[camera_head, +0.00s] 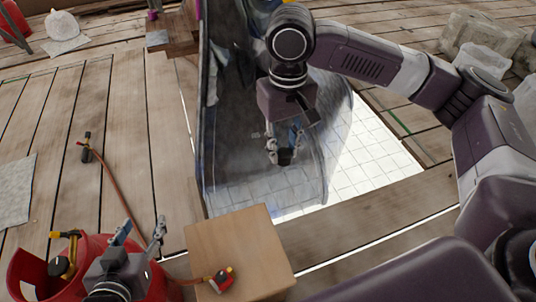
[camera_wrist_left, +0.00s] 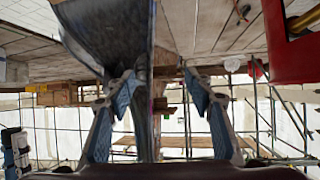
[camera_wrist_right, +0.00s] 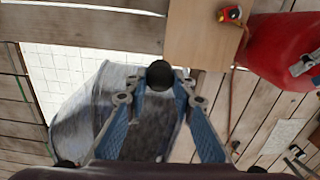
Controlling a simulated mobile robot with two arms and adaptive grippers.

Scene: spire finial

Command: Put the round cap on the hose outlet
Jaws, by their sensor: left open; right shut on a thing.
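My right gripper (camera_head: 285,150) is shut on a small black round cap (camera_head: 285,157). It holds the cap in the air before the tall grey curved panel. The cap also shows between the fingertips in the right wrist view (camera_wrist_right: 159,73). My left gripper (camera_head: 141,230) is open and empty, at the lower left by the red container. A thin reddish hose (camera_head: 119,190) runs over the planks to a black end piece (camera_head: 86,145), far from the cap. I cannot tell for sure which fitting is the hose outlet.
A red container (camera_head: 35,280) with a brass fitting (camera_head: 66,258) stands at the lower left. A wooden box (camera_head: 245,245) carries a small red and yellow item (camera_head: 222,280). The grey curved panel (camera_head: 232,160) stands behind the box. Bare planks (camera_head: 160,130) lie at left.

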